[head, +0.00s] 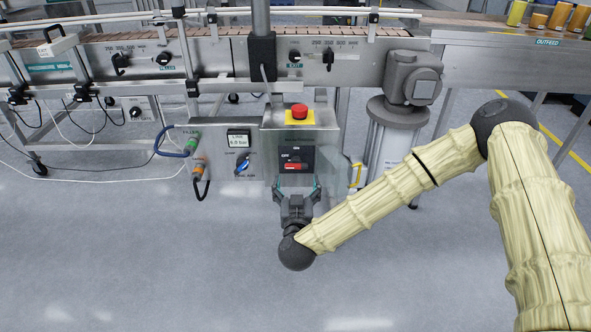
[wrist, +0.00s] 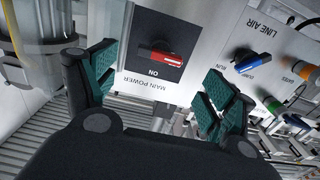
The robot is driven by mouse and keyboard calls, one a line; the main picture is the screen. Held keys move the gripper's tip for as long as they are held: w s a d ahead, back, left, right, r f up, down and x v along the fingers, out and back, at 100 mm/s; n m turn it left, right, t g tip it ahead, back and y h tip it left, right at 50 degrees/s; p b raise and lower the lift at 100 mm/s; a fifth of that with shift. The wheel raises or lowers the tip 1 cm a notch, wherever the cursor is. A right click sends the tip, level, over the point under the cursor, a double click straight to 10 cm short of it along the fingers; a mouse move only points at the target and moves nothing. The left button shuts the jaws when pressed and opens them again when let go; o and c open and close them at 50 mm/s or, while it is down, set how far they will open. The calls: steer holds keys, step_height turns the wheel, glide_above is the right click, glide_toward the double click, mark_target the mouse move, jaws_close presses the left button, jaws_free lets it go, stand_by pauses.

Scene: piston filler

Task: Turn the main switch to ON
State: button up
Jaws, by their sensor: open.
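The main switch is a red handle (head: 293,168) on a black plate (head: 308,155) on the front of a grey control box. The handle lies roughly sideways, and the ON mark is above it in the head view, with OFF at upper left. My gripper (head: 297,184) is open and empty in front of the switch. In the wrist view its green-padded fingers (wrist: 160,80) stand either side of the plate, apart from the handle.
A red emergency button (head: 299,111) on a yellow base sits above the switch. A blue LINE AIR valve (head: 242,164) and hose fittings (head: 195,142) are to the left. A yellow handle (head: 356,175) is close on the right. The conveyor (head: 210,55) runs above; the floor in front is clear.

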mark_target(297, 168)
steer(key=w+b, duration=0.2)
steer(key=w, duration=0.6)
steer(key=shift+w, duration=0.4)
steer(key=shift+c, duration=0.2)
